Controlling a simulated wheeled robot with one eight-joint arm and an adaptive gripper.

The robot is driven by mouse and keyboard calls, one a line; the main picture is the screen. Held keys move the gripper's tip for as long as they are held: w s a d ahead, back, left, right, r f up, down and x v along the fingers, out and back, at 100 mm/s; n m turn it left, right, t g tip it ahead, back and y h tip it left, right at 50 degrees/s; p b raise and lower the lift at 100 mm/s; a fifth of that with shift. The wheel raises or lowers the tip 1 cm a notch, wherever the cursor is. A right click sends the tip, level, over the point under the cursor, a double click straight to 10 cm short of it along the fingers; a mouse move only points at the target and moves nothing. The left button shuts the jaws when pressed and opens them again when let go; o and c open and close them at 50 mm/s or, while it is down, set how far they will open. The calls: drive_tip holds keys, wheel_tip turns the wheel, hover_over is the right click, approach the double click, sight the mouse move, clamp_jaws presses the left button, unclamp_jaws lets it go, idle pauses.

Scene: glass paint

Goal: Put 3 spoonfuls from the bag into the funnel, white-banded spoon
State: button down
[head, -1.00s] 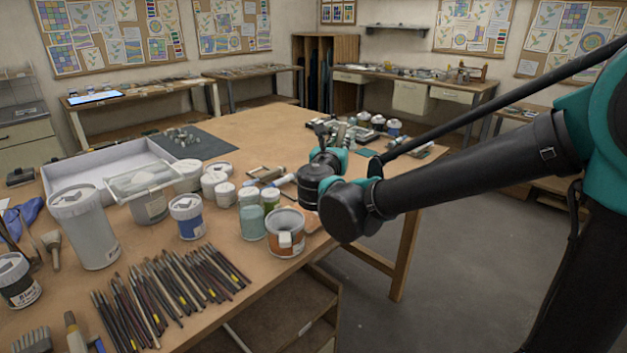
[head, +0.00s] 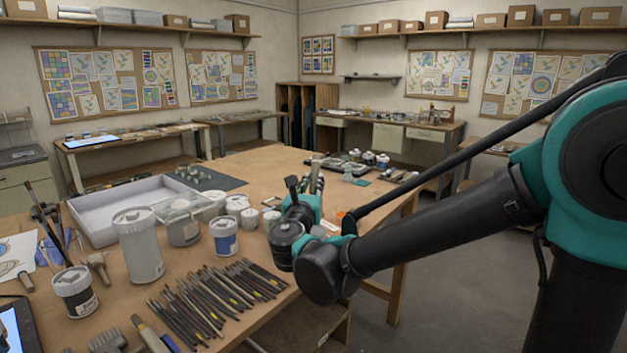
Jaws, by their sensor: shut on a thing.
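My gripper (head: 305,185) is above the right part of the wooden workbench, seen from behind. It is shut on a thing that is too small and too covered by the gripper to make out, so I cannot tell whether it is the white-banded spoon. I cannot pick out the bag or the funnel in the head view.
Many brushes (head: 215,300) lie on the near bench (head: 262,165). A tall white tub (head: 138,245), a blue-labelled jar (head: 224,237) and a dark-labelled jar (head: 75,291) stand to the left. A white tray (head: 92,222) lies behind. The bench's middle back is clear.

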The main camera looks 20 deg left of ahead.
wheel_tip(320, 180, down, 4)
drive_tip(key=shift+r, duration=0.1)
drive_tip(key=shift+s+d+f, duration=0.1)
drive_tip(key=shift+s+f, duration=0.3)
drive_tip(key=shift+f, duration=0.25)
drive_tip(key=shift+s+d+f, duration=0.1)
drive_tip(key=shift+s+f, duration=0.3)
drive_tip(key=shift+f, duration=0.25)
drive_tip(key=shift+r, duration=0.15)
drive_tip(key=shift+w+a+r, duration=0.2)
drive_tip(key=shift+w+r, duration=0.75)
drive_tip(key=shift+r, duration=2.6)
